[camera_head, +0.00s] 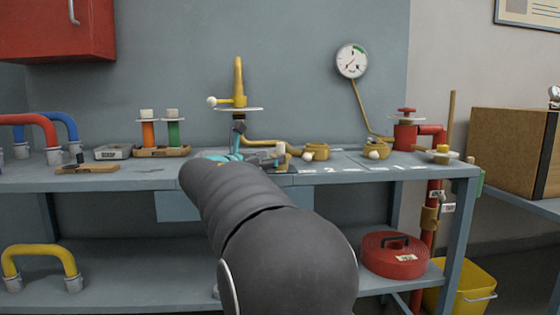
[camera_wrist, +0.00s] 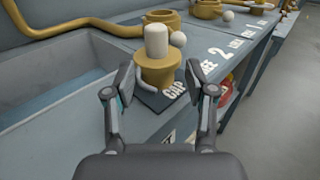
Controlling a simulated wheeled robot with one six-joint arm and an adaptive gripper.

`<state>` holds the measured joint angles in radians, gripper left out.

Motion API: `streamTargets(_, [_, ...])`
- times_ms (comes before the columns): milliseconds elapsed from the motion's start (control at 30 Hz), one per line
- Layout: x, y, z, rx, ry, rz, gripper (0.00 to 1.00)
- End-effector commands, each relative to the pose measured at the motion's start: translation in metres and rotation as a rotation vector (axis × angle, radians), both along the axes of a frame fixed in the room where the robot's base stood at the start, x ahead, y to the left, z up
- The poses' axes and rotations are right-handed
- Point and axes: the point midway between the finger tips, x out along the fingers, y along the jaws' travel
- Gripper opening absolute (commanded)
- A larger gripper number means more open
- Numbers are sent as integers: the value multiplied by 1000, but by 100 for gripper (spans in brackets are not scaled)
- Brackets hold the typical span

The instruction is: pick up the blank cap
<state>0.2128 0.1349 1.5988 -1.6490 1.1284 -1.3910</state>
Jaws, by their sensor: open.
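What looks like the blank cap (camera_wrist: 157,68) is a short brass cylinder with a white knob on top. It stands upright on a dark pad (camera_wrist: 152,99) with a white label reading "CAP", partly hidden by the right finger. My gripper (camera_wrist: 159,80) is open and empty; in the wrist view the cap appears between and just beyond its fingertips. I cannot tell whether either finger touches it. In the head view the cap's pale knob (camera_head: 280,149) shows on the bench, and my arm hides much of the gripper (camera_head: 245,155).
The grey bench (camera_head: 110,180) continues right with brass fittings (camera_head: 317,152) and a numbered strip. A brass pipe (camera_wrist: 70,23) runs behind the cap. A recessed tray (camera_wrist: 60,95) lies to its left. A yellow valve (camera_head: 239,85) stands at the back.

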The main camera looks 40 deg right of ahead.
Motion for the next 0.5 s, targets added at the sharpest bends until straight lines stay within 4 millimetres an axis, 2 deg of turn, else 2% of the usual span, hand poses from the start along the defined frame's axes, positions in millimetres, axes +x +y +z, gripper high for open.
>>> streamTargets(167, [4, -14, 2, 0, -1, -3, 55])
streamTargets(400, [14, -44, 6, 0, 0, -3, 55])
streamTargets(500, [15, -50, 6, 0, 0, -1, 55])
